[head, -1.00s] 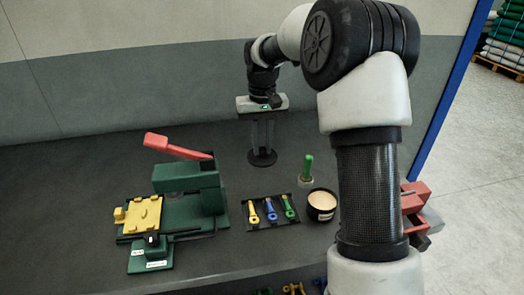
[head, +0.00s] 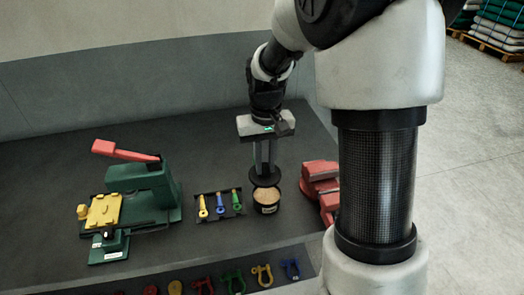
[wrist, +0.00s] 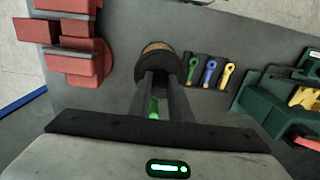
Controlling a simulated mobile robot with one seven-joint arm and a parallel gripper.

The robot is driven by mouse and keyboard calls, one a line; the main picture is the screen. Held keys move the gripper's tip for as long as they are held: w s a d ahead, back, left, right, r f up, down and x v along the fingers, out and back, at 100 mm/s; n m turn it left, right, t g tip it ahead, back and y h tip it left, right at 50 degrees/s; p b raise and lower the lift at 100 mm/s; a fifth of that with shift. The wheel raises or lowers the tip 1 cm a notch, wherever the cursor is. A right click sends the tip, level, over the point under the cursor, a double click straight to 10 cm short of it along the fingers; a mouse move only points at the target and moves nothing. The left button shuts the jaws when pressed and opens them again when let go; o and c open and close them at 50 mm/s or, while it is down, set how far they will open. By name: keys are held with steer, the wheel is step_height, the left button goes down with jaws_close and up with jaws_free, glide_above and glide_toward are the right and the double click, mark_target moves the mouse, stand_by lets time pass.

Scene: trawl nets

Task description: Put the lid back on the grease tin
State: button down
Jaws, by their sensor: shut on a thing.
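The grease tin (head: 267,207) is a round black tin with a pale label, standing open on the dark bench; tan grease (head: 267,195) shows in its mouth. My gripper (head: 265,168) points down and is shut on the black round lid (head: 258,182). The lid is held roughly level just above and behind the tin, covering part of its mouth in the picture. In the wrist view the lid (wrist: 161,66) hides part of the tin, and tan grease (wrist: 158,46) shows beyond it. I cannot tell whether lid and tin touch.
A tray (head: 220,214) with yellow, blue and green tools lies left of the tin. A red vise-like block (head: 320,180) stands to the right. A green press (head: 145,190) with a red lever is farther left.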

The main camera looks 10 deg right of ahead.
mark_target(267, 175)
steer(key=shift+s+d, duration=0.25)
steer(key=shift+s, duration=0.05)
steer(key=shift+f+b, duration=2.35)
steer(key=shift+f, duration=0.85)
steer(key=shift+f, duration=0.15)
steer(key=c, duration=1)
jaws_free()
steer(key=shift+c, duration=0.2)
steer(key=shift+r+p, duration=2.75)
steer(key=shift+r, duration=0.8)
